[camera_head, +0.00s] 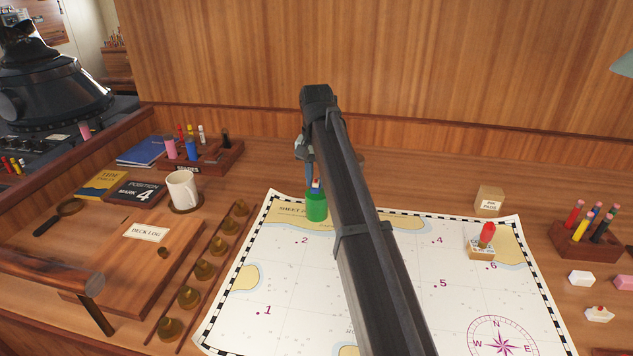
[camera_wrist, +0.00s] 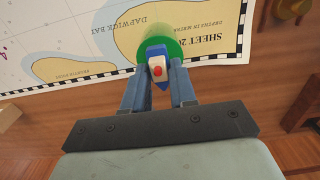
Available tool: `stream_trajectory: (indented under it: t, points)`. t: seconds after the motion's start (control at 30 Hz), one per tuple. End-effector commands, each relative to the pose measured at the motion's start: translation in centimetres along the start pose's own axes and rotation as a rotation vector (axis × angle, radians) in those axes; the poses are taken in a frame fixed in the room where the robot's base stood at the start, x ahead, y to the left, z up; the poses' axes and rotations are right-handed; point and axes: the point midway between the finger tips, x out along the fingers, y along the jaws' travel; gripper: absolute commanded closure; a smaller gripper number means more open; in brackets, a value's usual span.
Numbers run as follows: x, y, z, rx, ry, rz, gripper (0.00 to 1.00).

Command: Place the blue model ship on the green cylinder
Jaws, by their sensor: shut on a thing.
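The blue model ship (camera_wrist: 155,58), with a white deckhouse and a red funnel, is between the fingers of my gripper (camera_wrist: 157,76) in the wrist view. In the head view, a small part of the ship (camera_head: 316,184) shows just above the green cylinder (camera_head: 316,207), partly hidden by my arm. The green cylinder (camera_wrist: 176,47) is directly under and around the ship in the wrist view. It stands at the chart's top edge. My gripper is shut on the ship, right over the cylinder. I cannot tell whether the ship touches the cylinder's top.
The chart (camera_head: 280,270) covers the middle of the desk. A red piece on a block (camera_head: 482,248) stands at its right. A mug (camera_head: 183,190), a deck log (camera_head: 150,245) and a row of brass weights (camera_head: 205,270) lie left. A pencil block (camera_head: 585,240) is far right.

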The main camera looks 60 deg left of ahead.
Motion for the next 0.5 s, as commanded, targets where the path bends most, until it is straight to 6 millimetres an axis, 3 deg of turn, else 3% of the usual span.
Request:
stream_trajectory:
  t: [0.13, 0.5]
  points:
    - [1.52, 0.04, 0.08, 0.0, -0.001, 0.0, 1.0]
    - [1.79, 0.02, 0.03, 0.0, -0.001, 0.0, 1.0]
